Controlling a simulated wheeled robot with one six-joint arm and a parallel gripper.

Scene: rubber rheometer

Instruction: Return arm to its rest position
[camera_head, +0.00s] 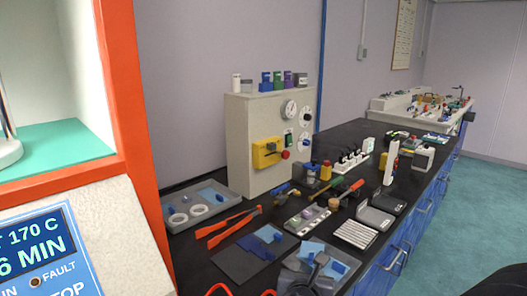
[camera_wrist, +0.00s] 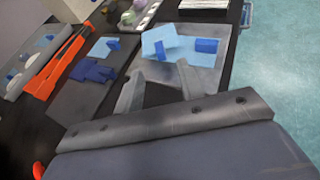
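My gripper (camera_wrist: 158,84) shows at the bottom of the wrist view with its two fingers spread apart. Nothing is between the fingers. It is over the black bench, just short of a grey mat that carries light blue sheets (camera_wrist: 166,42) and blue blocks. A dark shape (camera_head: 312,283) at the bottom of the head view may be part of my arm or gripper; I cannot tell.
The rheometer (camera_head: 120,150) with its orange frame stands at the left. Red tongs (camera_head: 234,226), a grey tray (camera_head: 228,207) and a beige control box (camera_head: 245,140) are on the crowded bench. Open floor (camera_head: 480,215) lies to the right.

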